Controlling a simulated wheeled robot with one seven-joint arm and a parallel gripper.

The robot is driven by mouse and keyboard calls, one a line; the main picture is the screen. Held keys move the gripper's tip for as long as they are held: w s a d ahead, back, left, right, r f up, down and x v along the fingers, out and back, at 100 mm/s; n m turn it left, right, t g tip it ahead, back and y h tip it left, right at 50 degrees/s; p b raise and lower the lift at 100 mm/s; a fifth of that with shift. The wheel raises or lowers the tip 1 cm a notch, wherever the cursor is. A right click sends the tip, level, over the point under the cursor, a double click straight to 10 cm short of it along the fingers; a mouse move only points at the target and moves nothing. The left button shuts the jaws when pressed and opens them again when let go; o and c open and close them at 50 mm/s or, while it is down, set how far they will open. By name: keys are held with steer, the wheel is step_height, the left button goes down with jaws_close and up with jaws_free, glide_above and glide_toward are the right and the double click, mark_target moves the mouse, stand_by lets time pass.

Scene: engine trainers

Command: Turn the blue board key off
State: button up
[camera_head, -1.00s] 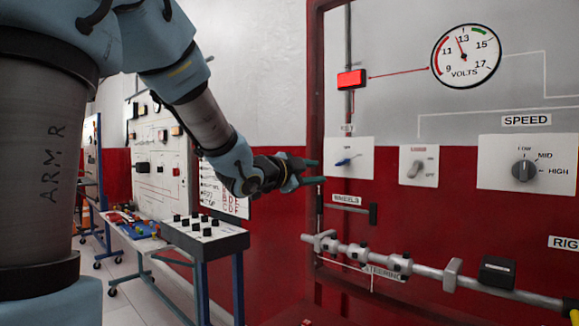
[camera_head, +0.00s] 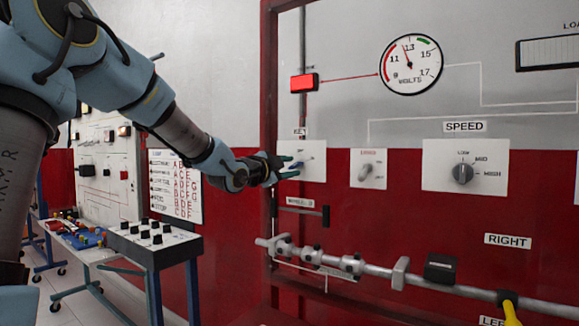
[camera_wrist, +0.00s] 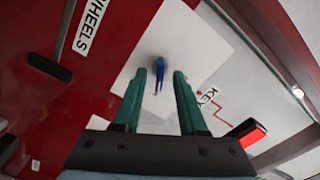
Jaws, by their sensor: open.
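The blue key (camera_head: 299,164) is a small lever on a white plate (camera_head: 316,170) labelled KEY, on the red and grey board. In the wrist view the blue key (camera_wrist: 159,76) points down the picture, towards the gap between my fingers. My gripper (camera_head: 292,167) is at the left edge of the plate, its green fingers open. In the wrist view my gripper (camera_wrist: 160,74) has one finger on each side of the key, with a gap to each. I cannot tell how deep the key lies between the fingers.
A grey bar (camera_head: 380,276) with fittings runs below. A bench (camera_head: 150,245) with black knobs stands at left.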

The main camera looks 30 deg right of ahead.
jaws_close()
stand_by(0.4)
